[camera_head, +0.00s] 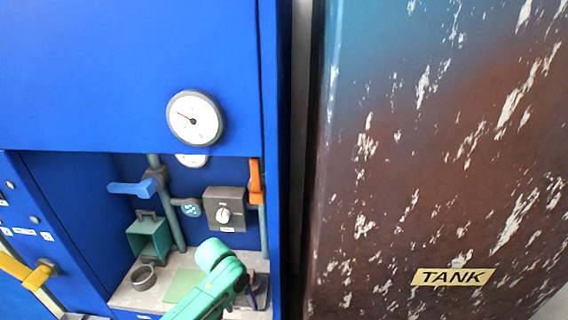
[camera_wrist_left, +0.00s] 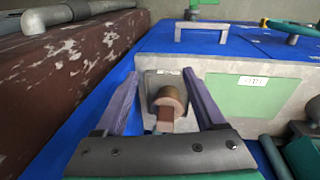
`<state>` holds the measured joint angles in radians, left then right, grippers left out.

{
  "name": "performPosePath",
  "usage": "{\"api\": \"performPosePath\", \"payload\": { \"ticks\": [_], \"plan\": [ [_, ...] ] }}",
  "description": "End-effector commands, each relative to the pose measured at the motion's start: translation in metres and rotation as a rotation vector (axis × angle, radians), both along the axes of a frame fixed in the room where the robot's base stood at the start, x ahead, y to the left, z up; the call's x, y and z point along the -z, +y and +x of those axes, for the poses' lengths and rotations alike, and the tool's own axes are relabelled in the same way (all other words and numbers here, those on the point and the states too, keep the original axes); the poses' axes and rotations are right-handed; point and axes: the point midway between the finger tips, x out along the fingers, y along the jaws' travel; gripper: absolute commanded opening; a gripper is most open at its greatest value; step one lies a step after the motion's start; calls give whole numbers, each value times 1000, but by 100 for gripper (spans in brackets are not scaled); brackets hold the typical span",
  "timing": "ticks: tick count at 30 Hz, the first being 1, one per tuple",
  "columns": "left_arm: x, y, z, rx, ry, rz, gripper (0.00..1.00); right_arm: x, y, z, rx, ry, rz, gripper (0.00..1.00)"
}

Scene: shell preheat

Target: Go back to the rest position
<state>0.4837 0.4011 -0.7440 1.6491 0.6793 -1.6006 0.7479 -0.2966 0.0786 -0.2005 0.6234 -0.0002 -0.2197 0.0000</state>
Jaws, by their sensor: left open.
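My left gripper (camera_head: 258,290) is at the bottom of the head view, below the grey control box, partly hidden behind my green arm. In the left wrist view its two purple fingers (camera_wrist_left: 161,78) are spread apart with nothing held between them. My right gripper is in neither view.
A blue cabinet (camera_head: 90,70) carries a round gauge (camera_head: 195,118). Its recess holds a grey box with a white dial (camera_head: 223,215), a blue valve handle (camera_head: 132,188), an orange handle (camera_head: 256,182) and a green bin (camera_head: 148,238). A rusty tank (camera_head: 440,130) fills the right.

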Motion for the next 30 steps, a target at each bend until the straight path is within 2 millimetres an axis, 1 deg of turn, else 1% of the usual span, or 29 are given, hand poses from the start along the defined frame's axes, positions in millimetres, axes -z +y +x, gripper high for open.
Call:
{"api": "performPosePath", "payload": {
  "ticks": [1, 2, 4, 5, 6, 7, 8, 9, 11, 12, 14, 15, 17, 18, 20, 21, 24, 26, 27, 30],
  "plan": [
    [18, 4, 0, -16, -2, -14, 72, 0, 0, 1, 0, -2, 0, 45],
    [29, 7, 1, -24, -9, -22, 72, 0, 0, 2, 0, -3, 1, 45],
    [56, 16, 0, -43, -28, -35, 72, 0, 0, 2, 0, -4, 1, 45],
    [69, 21, -1, -51, -36, -38, 72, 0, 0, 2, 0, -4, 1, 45],
    [87, 28, -4, -60, -46, -39, 72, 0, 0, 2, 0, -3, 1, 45],
    [100, 33, -7, -65, -56, -39, 72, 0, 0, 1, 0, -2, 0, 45],
    [115, 40, -12, -70, -62, -35, 72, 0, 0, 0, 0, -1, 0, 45],
    [136, 49, -20, -73, -72, -29, 72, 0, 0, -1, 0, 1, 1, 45],
    [170, 65, -39, -75, -84, -11, 72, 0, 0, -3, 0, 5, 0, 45],
    [195, 76, -57, -70, -91, 5, 72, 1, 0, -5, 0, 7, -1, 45],
    [233, 95, -93, -51, -96, 36, 72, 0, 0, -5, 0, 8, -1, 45],
    [256, 106, -121, -30, -96, 61, 72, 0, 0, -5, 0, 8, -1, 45],
    [287, 121, -167, 10, -91, 93, 72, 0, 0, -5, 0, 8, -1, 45],
    [303, 129, -200, 41, -84, 110, 72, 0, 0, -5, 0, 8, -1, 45],
    [323, 137, -250, 93, -71, 132, 72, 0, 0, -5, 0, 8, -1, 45],
    [332, 141, -280, 125, -62, 142, 72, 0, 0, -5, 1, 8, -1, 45],
    [344, 144, -336, 192, -47, 152, 72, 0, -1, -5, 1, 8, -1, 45],
    [347, 144, -355, 215, -42, 154, 72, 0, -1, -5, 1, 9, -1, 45],
    [348, 144, -361, 225, -42, 154, 72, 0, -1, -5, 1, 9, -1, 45],
    [348, 144, -364, 231, -43, 154, 72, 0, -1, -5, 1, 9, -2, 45]
  ]
}}
